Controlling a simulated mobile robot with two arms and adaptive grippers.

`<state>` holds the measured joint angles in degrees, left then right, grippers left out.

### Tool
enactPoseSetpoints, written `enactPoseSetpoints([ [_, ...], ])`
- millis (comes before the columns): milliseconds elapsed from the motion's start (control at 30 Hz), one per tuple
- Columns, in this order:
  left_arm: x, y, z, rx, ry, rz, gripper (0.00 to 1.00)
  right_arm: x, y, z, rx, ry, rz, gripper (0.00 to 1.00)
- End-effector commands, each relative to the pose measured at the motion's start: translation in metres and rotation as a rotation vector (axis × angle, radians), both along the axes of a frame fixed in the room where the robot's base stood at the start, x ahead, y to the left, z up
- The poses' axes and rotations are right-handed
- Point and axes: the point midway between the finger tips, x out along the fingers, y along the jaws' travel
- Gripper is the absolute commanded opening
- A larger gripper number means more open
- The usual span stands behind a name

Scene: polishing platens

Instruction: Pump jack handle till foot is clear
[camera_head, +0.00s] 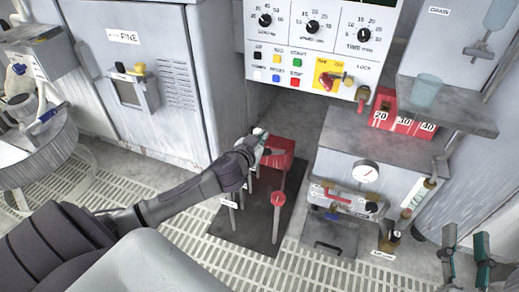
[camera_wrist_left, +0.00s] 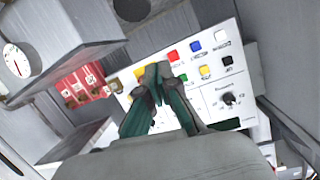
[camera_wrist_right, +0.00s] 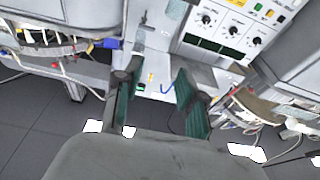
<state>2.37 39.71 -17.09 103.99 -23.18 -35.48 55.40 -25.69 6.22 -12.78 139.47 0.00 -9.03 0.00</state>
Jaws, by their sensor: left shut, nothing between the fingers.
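A red jack-like body (camera_head: 278,153) stands on a dark mat (camera_head: 243,226) in front of the control cabinet. A red-topped rod (camera_head: 278,200) stands in front of it; I cannot tell whether it is the jack handle. My left gripper (camera_head: 257,140) is at the left edge of the red body, its fingers mostly hidden by the wrist. In the left wrist view its green fingers (camera_wrist_left: 158,82) are together and empty, with the button panel beyond. My right gripper (camera_head: 466,240) is open and empty at the lower right; the right wrist view also shows its fingers (camera_wrist_right: 152,78) apart. The foot cannot be made out.
The control panel (camera_head: 310,45) rises behind the jack. A grey cabinet with a gauge (camera_head: 365,172) and red numbered blocks (camera_head: 404,122) stands to the right. The FINE cabinet (camera_head: 135,80) is to the left. Slotted grating (camera_head: 170,240) covers the open floor.

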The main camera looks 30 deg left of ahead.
Motion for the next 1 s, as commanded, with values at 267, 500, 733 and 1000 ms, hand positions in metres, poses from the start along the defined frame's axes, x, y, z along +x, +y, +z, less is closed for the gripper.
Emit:
enactPoseSetpoints([
  [267, 0.005, 0.004, -0.024, -0.001, 0.003, 0.0, 0.0, -0.02, 0.002, 0.046, 0.086, -0.309, 0.018, 0.4],
  [500, -0.005, 0.005, -0.035, 0.0, 0.001, -0.001, 0.0, -0.04, 0.0, 0.072, 0.137, -0.488, 0.028, 0.4],
  [733, -0.007, 0.005, -0.038, -0.001, 0.002, 0.0, 0.0, -0.047, -0.001, 0.079, 0.153, -0.538, 0.03, 0.4],
  [1000, -0.007, 0.005, -0.038, -0.001, 0.001, -0.001, 0.0, -0.047, -0.001, 0.078, 0.153, -0.538, 0.03, 0.4],
])
